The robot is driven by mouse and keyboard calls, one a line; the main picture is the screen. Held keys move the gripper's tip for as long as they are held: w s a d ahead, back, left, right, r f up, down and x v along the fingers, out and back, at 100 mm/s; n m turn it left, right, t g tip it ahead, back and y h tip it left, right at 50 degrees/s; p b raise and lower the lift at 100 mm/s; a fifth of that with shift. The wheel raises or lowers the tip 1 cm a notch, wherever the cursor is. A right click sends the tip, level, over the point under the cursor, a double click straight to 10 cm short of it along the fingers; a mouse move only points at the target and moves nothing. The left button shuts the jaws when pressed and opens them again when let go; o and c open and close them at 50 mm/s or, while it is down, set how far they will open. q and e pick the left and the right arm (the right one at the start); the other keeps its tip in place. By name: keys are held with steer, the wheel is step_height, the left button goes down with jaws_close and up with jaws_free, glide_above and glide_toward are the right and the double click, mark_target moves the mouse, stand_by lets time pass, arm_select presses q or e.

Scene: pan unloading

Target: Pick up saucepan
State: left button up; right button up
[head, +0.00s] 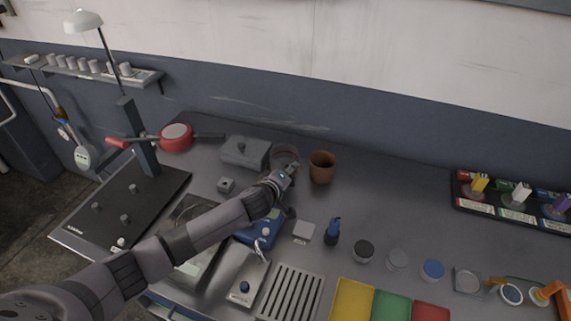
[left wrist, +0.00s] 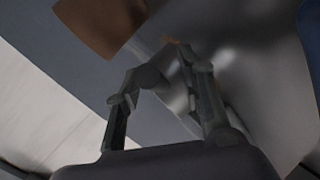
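A red saucepan (head: 176,136) stands at the back left of the grey worktop in the head view. A red handle (head: 118,142) shows to its left and a dark bar to its right. My left gripper (head: 291,169) is well to the right of the saucepan, low over the worktop, beside a clear round vessel (head: 285,153) that it partly hides. In the left wrist view the fingers (left wrist: 163,62) bend toward each other in front of a shiny surface; whether they touch anything is unclear. My right gripper is not in view.
A brown pot (head: 322,167) stands close to the right of my left gripper, and a grey lidded box (head: 245,153) to its left.

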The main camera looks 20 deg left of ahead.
arm_select(q)
jaws_close()
stand_by(0.4)
steer(key=shift+r, duration=0.1)
stand_by(0.3)
